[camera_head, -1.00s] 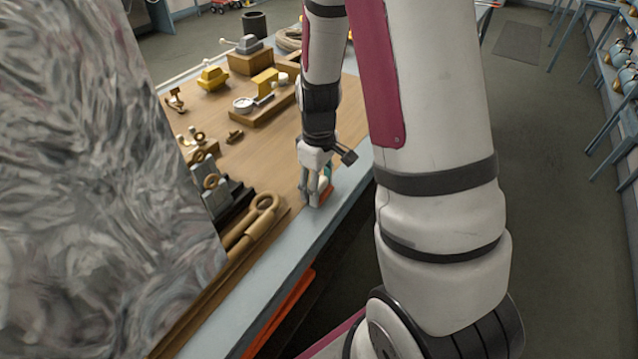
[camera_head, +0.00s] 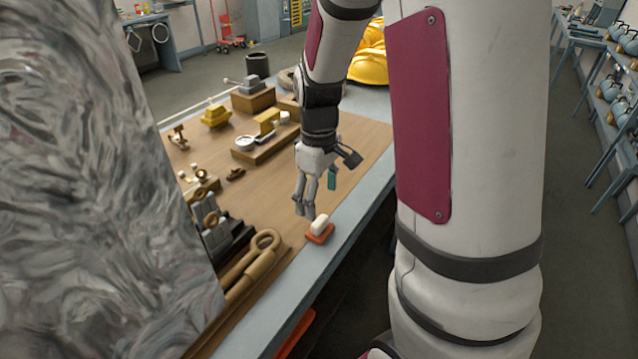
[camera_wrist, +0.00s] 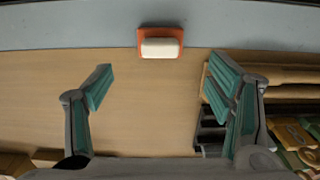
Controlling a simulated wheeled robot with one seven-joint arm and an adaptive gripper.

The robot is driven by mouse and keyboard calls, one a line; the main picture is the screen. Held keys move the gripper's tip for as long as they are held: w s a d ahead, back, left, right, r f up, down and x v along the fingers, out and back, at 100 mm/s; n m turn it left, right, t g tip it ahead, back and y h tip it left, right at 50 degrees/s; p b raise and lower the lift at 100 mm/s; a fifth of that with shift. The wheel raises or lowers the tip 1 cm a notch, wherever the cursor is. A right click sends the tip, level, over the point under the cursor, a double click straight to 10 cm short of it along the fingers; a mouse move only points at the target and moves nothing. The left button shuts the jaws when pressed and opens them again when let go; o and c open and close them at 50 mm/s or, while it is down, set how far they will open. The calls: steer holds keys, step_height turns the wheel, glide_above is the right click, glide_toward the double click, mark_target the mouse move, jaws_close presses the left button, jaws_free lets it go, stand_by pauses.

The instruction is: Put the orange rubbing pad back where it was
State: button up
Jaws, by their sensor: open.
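In the wrist view the pad (camera_wrist: 142,36) shows at the top centre, beyond the fingertips, straddling the line between the border and the wood. My gripper (camera_head: 305,208) hangs above the table, just up and left of the pad, apart from it. In the wrist view my gripper (camera_wrist: 157,88) has its teal-lined fingers spread wide with nothing between them.
Tan ring-ended tools (camera_head: 250,262) and a black stand (camera_head: 222,235) lie left of the pad. Yellow and wooden pieces (camera_head: 262,135) stand farther back, with yellow helmets (camera_head: 368,68) behind. Bare wood (camera_head: 270,190) lies around my gripper. A grey streaked panel (camera_head: 80,180) fills the left side.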

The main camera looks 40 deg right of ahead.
mark_target(319, 220)
steer(key=s+a+r+m+t, duration=0.1)
steer(key=s+a+r, duration=0.25)
steer(key=r, duration=0.35)
steer(key=s+a+r+m+t, duration=0.1)
steer(key=s+a+r+t, duration=0.2)
steer(key=r, duration=0.4)
steer(key=s+a+r+m+t, duration=0.1)
steer(key=s+a+r, duration=0.3)
steer(key=s, duration=0.4)
steer(key=shift+s+a+r+m+t, duration=0.3)
steer(key=shift+s+a+m, duration=0.05)
steer(key=shift+a+m, duration=0.35)
